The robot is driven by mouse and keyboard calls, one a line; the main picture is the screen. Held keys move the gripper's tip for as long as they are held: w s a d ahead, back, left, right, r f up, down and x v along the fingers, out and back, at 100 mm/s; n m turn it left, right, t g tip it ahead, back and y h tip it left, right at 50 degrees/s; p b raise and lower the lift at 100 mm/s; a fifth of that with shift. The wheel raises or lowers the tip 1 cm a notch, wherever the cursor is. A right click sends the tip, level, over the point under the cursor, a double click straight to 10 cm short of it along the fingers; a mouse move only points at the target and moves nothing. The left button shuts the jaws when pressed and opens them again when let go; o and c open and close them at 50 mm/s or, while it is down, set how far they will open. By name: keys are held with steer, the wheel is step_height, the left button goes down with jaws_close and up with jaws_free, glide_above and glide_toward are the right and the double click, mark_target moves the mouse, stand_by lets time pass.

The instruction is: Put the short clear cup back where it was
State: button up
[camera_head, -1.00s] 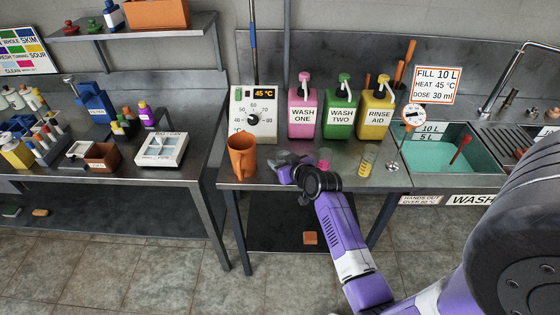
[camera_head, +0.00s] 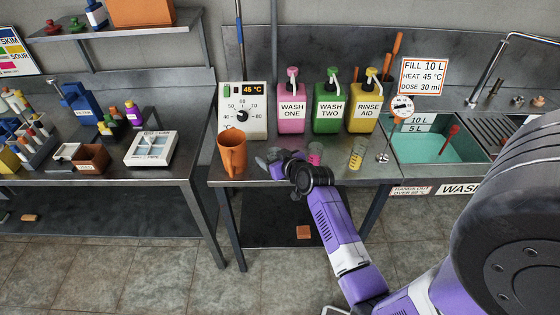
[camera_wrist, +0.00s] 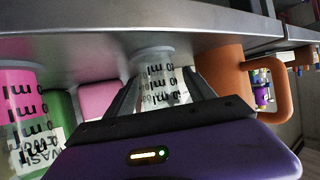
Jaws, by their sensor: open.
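In the wrist view, which shows the scene upside down, a short clear cup (camera_wrist: 156,72) with black ml marks stands on the steel table between the fingers of my gripper (camera_wrist: 160,92). The fingers are apart, one on each side of the cup; I cannot tell whether either touches it. In the head view my gripper (camera_head: 277,157) is low over the table, between the orange jug (camera_head: 232,154) and a clear cup with pink in it (camera_head: 315,154). My gripper mostly hides the short cup there. The pink cup (camera_wrist: 20,105) also shows in the wrist view.
A clear cup with yellow marks (camera_head: 357,157) stands farther right. Pink (camera_head: 291,112), green (camera_head: 327,113) and yellow (camera_head: 364,114) pump bottles and a dial box (camera_head: 242,113) line the back. A sink (camera_head: 440,147) is at right. The table's front strip is clear.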

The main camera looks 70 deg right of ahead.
steer(key=v, duration=1.1)
steer(key=s+a+n+t+y, duration=0.1)
steer(key=s+a+n+y, duration=0.15)
steer(key=a, duration=0.85)
steer(key=s+a+n+t+y, duration=0.15)
steer(key=s+a, duration=0.25)
steer(key=a, duration=0.6)
steer(key=s+a+r+n+t+y, duration=0.1)
steer(key=s+a+r+y, duration=0.1)
steer(key=s+a+r, duration=0.2)
steer(key=s+a+r+n+t+y, duration=0.1)
steer(key=s+a+r, duration=0.3)
steer(key=a, duration=0.6)
steer(key=shift+s+a+n+y+b, duration=0.35)
steer(key=shift+a+n+y+b, duration=0.1)
steer(key=shift+n, duration=0.15)
steer(key=shift+f+b, duration=0.5)
steer(key=shift+b, duration=0.05)
steer(key=shift+r, duration=0.15)
steer(key=shift+c, duration=0.2)
